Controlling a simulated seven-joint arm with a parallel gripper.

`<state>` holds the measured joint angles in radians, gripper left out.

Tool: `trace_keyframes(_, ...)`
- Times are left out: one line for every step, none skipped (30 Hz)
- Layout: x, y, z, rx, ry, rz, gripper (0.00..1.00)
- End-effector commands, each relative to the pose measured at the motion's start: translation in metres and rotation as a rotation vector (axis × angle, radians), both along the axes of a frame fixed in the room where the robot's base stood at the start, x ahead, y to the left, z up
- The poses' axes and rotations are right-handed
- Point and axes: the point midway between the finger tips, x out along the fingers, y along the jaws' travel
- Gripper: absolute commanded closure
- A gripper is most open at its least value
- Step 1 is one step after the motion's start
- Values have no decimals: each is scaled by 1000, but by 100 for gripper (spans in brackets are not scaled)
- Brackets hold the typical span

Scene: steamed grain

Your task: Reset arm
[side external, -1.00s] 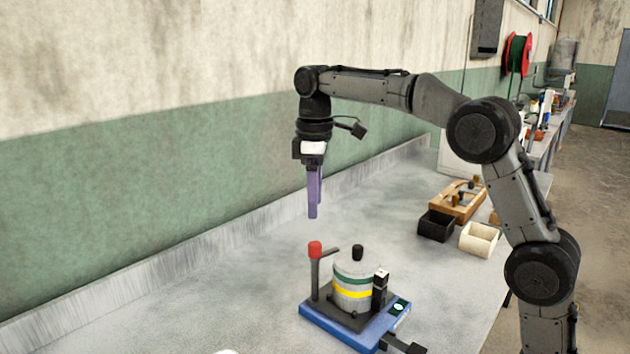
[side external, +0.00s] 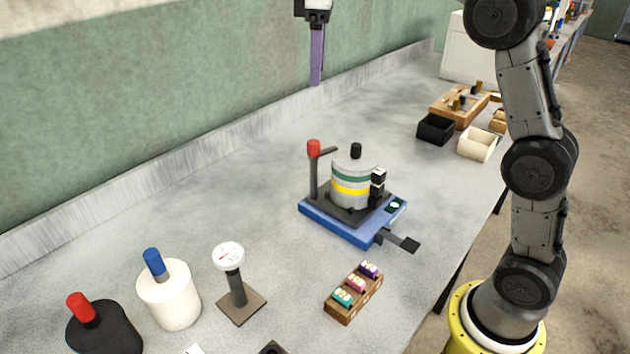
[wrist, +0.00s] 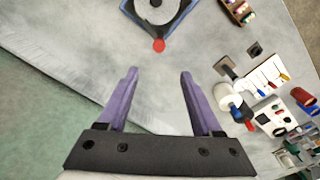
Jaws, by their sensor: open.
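My gripper (side external: 317,82) hangs at the top of the side view, fingers pointing down, above and apart from the red-knobbed post. In the wrist view its two purple fingers (wrist: 158,75) are spread with nothing between them. Below stands a grey pot (side external: 350,172) with green and yellow bands and a black knob, on a blue base (side external: 340,226). A post with a red knob (side external: 313,148) rises at the base's left; the red knob (wrist: 158,46) also shows beyond the fingers in the wrist view.
A wooden rack with small coloured pieces (side external: 342,306), a dial gauge on a stand (side external: 240,299), a white canister (side external: 172,301) and a black one (side external: 105,332) stand in front. Black (side external: 435,130) and cream (side external: 478,145) bins sit at back right. The wall runs along the bench's left.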

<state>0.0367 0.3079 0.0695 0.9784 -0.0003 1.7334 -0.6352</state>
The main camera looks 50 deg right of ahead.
Motion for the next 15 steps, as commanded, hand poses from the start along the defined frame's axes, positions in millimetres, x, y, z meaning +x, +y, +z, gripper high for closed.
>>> trace_keyframes(-15,2,16,-1,-29,3,34)
trace_keyframes(-25,3,23,-1,-38,4,34)
trace_keyframes(-40,4,31,-1,-50,6,34)
trace_keyframes(-51,5,36,-2,-62,7,34)
trace_keyframes(-63,6,39,-2,-74,5,34)
trace_keyframes(-79,7,43,-2,-90,-2,34)
trace_keyframes(-90,8,44,-1,-103,-9,34)
trace_keyframes(-101,9,45,0,-116,-17,34)
trace_keyframes(-116,9,44,2,-133,-32,34)
trace_keyframes(-126,10,43,4,-148,-44,34)
trace_keyframes(-137,11,41,6,-163,-55,34)
trace_keyframes(-151,12,37,9,-181,-74,34)
trace_keyframes(-161,12,34,12,-194,-89,34)
trace_keyframes(-170,12,30,15,-208,-104,34)
trace_keyframes(-182,13,23,19,-225,-126,34)
